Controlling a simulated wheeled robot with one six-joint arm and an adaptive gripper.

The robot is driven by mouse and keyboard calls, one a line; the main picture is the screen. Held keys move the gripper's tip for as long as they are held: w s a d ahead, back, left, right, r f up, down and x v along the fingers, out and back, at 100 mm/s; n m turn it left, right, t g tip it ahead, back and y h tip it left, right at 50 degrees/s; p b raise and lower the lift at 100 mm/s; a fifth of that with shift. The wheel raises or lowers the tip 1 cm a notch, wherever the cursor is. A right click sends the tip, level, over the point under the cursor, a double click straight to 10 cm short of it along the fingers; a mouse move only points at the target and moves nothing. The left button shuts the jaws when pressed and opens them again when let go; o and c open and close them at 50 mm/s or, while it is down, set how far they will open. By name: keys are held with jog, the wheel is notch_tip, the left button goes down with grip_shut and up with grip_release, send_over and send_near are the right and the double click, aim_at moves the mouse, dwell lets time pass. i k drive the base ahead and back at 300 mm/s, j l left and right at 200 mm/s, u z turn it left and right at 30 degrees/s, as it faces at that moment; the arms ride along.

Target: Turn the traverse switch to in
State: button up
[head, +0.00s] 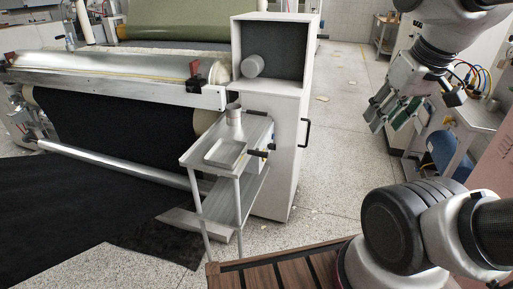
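A small black switch or handle (262,153) sticks out at the white cabinet's lower front, just behind the metal cart. It is small, and I see no readable label or position mark, so I cannot tell whether it is the traverse switch or how it is set. My gripper (384,121) hangs at the upper right, fingers pointing down and left. Its fingers look apart, with nothing between them. It is well to the right of the cabinet and touches nothing.
The white cabinet (284,124) has a black side handle and an open upper box holding a grey cylinder (253,67). A metal cart (206,154) with a tray and cup stands in front. A roller machine (115,75) with black cloth is left. Speckled floor (340,130) lies clear between cabinet and gripper.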

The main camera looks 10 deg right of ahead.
aim_at(273, 146)
jog(key=i+j, duration=0.15)
jog(key=i, duration=0.25)
jog(key=i+j+u, duration=0.15)
jog(key=i, duration=0.3)
